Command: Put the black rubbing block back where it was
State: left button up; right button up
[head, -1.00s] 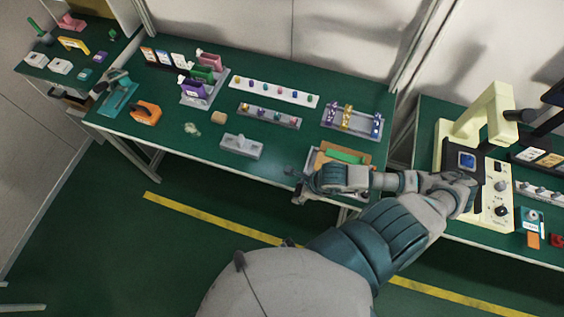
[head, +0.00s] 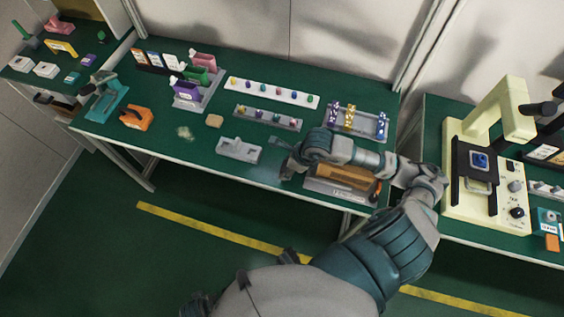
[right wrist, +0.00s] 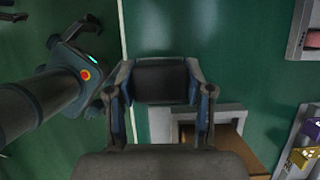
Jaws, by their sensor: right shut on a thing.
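My right gripper (head: 287,170) is over the front edge of the green table, left of a grey tray with a wooden inside (head: 322,189). In the right wrist view the right gripper (right wrist: 163,82) is shut on the black rubbing block (right wrist: 160,75), held between its two fingers. In the head view the block cannot be made out at the gripper. The same tray shows at the lower right of the right wrist view (right wrist: 238,113). My left gripper (right wrist: 98,62) shows at the upper left of that view, over the floor, fingers apart and empty.
A grey block fixture (head: 238,151) stands just left of the right gripper. A cream machine (head: 492,170) stands on the right table.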

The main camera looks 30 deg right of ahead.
aim_at(278, 167)
jog(key=w, duration=0.4)
jog(key=shift+d+f, duration=0.15)
notch_tip(278, 167, down, 4)
jog(key=shift+d+r, duration=0.1)
jog(key=shift+r, duration=0.1)
jog(key=shift+d, duration=0.1)
jog(key=o, duration=1)
pick_arm(q)
jog(key=shift+w+r, duration=0.1)
jog(key=shift+r, duration=0.15)
notch_tip(278, 167, down, 2)
jog(key=shift+a+f+p, duration=0.1)
jog(key=shift+f+p, duration=0.1)
jog(key=shift+p, duration=0.15)
pick_arm(e)
jog(key=v, duration=1.2)
jog(key=shift+w, duration=0.1)
